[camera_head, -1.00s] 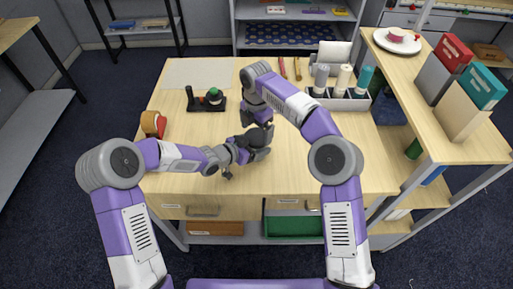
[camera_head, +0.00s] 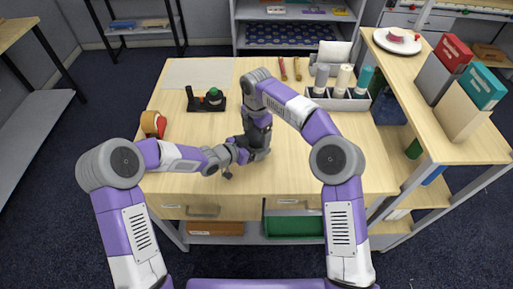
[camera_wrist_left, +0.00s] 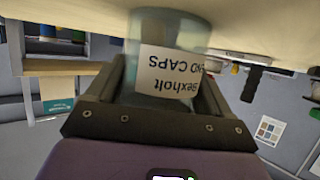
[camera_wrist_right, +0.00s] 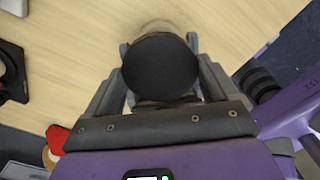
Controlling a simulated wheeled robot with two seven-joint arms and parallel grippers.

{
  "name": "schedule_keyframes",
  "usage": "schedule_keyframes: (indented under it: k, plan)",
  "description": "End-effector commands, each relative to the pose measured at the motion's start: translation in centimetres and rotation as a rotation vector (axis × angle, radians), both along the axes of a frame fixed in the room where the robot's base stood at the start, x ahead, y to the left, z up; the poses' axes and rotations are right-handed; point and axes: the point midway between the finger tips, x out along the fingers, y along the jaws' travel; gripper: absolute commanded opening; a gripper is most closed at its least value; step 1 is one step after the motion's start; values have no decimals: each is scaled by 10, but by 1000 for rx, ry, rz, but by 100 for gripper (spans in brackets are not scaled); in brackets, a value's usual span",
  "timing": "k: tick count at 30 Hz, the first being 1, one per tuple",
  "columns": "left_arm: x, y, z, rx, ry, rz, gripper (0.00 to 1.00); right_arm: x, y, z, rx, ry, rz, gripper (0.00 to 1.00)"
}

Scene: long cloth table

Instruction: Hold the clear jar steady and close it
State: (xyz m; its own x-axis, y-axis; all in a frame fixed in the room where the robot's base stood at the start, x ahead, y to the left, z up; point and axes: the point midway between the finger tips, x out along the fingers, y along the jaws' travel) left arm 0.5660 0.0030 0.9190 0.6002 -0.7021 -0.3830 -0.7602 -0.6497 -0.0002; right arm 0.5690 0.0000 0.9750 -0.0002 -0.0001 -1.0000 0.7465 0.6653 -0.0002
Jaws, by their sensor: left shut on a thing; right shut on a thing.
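The clear jar (camera_wrist_left: 165,30), with a white label reading "gexholt ... CAPS", stands between the fingers of my left gripper (camera_wrist_left: 165,85) in the left wrist view. The label appears upside down there. My left gripper is shut on the jar low over the near middle of the table. A round black lid (camera_wrist_right: 160,68) fills the space between the fingers of my right gripper (camera_wrist_right: 160,75), which is shut on it. In the head view my right gripper (camera_head: 259,125) is right above my left one (camera_head: 255,150). The grippers hide the jar there, and I cannot tell whether the lid is seated.
A grey caddy with bottles (camera_head: 338,98) stands at the back right. The table's right front is clear.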

Motion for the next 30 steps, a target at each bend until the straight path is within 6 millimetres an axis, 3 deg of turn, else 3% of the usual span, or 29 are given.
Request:
schedule_keyframes:
  k: [6, 15, 16, 18, 25, 30]
  plan:
    - [0, 0, 0, -1, -1, 0, 0, 0, 0, 0, -1, -1, -220, 51]
    - [0, 0, 1, -1, -1, 0, 0, 0, 1, 0, 1, 0, -242, 51]
    - [0, 0, 1, -1, -1, 0, 0, 0, 1, 0, 1, 0, -241, 92]
    - [0, 0, 1, -1, -1, 0, 0, 0, 1, 0, 1, 0, -241, 100]
    - [0, 0, 1, -1, -1, 0, 0, 0, 0, 2, 1, -2, -240, 100]
    - [0, 0, 0, -1, -1, 0, 0, 1, 0, 23, 2, -5, -241, 100]
